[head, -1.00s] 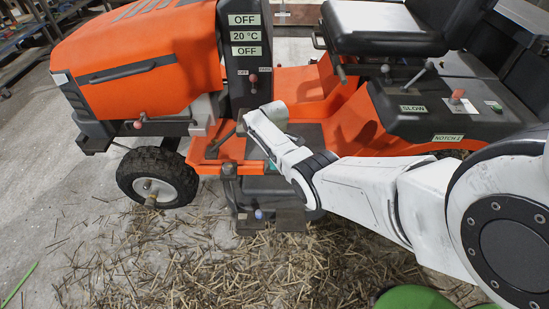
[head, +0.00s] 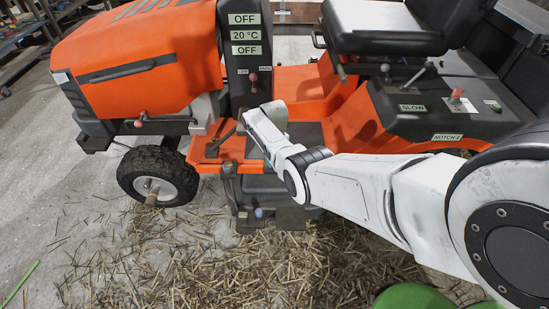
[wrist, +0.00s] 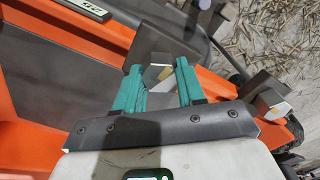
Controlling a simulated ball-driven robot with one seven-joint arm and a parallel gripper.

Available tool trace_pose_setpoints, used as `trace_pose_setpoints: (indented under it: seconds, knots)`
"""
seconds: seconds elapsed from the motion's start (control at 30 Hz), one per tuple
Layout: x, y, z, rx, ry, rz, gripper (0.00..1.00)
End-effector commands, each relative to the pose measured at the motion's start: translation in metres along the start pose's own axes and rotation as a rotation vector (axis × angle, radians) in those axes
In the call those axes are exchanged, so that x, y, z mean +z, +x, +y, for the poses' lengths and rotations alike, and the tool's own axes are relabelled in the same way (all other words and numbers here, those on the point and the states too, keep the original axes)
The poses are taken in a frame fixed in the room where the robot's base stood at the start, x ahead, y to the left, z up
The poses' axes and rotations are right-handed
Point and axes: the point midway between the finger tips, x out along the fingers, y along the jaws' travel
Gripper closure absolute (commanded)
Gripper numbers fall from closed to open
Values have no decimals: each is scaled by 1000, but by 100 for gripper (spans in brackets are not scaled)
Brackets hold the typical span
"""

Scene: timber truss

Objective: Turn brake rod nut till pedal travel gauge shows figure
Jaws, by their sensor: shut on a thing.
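In the wrist view, my gripper (wrist: 157,76) has its teal fingers on either side of a grey, flat-sided metal piece (wrist: 160,72), which looks like the brake rod nut. The gripper is shut on it. A dark grey block stands right behind it. A small plate (wrist: 88,9) with figures, probably the pedal travel gauge, shows at the upper left of the wrist view. It is cut by the frame edge and tilted, and I cannot read it surely. In the head view my wrist hides the fingers and the nut, low on the orange mower's (head: 150,62) near side.
The head view shows a dark panel with OFF, 20 °C and OFF plates (head: 245,35). The black seat (head: 380,25) and levers with SLOW (head: 412,108) and NOTCH 2 (head: 447,137) plates are at right. A front wheel (head: 157,176) and straw-strewn floor (head: 170,260) lie nearby.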

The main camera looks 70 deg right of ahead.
Motion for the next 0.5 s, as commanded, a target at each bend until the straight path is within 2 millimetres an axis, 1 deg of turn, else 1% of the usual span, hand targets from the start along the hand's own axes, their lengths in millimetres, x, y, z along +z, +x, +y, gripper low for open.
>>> trace_pose_setpoints:
  seconds: [0.2,0.5]
  knots:
    - [-1,0,-1,-1,54,1,91]
    - [-1,0,0,-1,69,2,91]
